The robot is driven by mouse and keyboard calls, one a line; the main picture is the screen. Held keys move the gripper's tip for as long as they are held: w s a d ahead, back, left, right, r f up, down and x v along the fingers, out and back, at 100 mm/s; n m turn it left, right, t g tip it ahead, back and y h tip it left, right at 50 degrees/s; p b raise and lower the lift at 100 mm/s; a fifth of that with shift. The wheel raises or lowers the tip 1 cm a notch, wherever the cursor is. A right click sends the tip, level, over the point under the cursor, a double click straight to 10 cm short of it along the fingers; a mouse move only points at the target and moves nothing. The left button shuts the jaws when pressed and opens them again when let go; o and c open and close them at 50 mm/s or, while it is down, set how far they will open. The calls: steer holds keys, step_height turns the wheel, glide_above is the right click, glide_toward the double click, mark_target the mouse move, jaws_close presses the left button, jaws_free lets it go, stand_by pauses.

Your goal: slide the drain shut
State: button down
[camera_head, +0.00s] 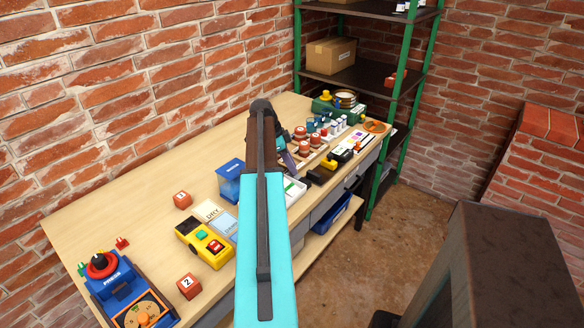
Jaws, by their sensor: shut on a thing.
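My arm reaches across the workbench (150,215) and covers its middle. My gripper (287,162) shows only in part at the arm's far end, low over the bench. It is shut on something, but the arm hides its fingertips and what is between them. I cannot make out the drain or its slide in this view; it may be behind my arm. A blue box (230,184) stands just left of my arm. A white tray (294,190) lies just right of it, partly covered.
Jars (338,126) and small parts crowd the far right. A green-posted shelf (390,80) stands beyond. The bench's back left is clear.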

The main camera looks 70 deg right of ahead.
steer(key=shift+w, duration=0.35)
steer(key=c, duration=1.7)
jaws_free()
steer(key=shift+w+r, duration=0.1)
steer(key=shift+o, duration=0.6)
steer(key=shift+s, duration=0.2)
steer(key=shift+r, duration=0.1)
steer(key=b+v, duration=0.2)
steer(key=v, duration=1.1)
steer(key=shift+r, duration=0.3)
